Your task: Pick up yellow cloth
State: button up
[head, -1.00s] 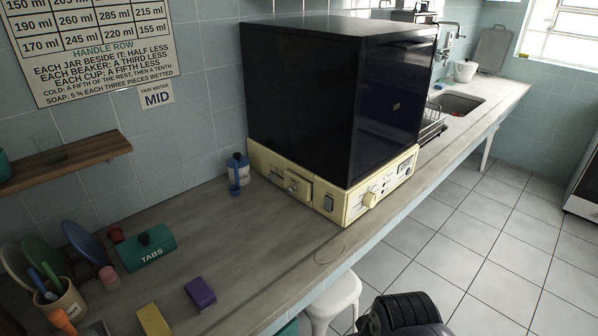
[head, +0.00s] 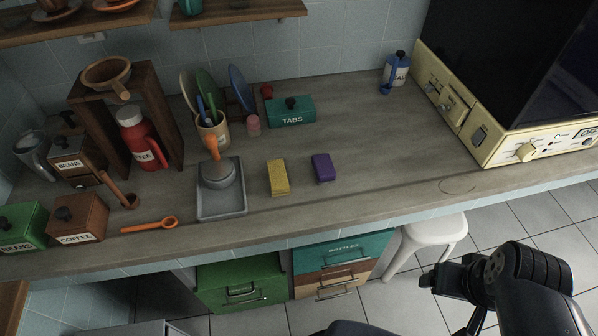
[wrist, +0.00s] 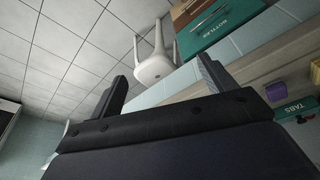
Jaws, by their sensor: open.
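The yellow cloth (head: 278,177) is a small flat block shape lying on the counter, between the grey tray and a purple cloth (head: 323,167). Nothing covers it in the head view. My gripper (head: 446,305) is off the counter's front edge, low and to the right, well apart from the cloth. In the wrist view my gripper (wrist: 162,82) is open, with nothing between its two fingers. The purple cloth also shows at the right there (wrist: 275,91).
A grey tray (head: 222,211) with a scoop sits left of the cloth. A green TABS box (head: 291,114) and a utensil cup stand behind. A white stool (head: 434,232) and drawers (head: 343,252) are below the counter. The counter right of the purple cloth is clear.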

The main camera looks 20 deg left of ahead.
aim_at(278, 177)
jog(key=u, duration=1.55)
jog(key=i+l, duration=0.1)
jog(key=i, duration=0.3)
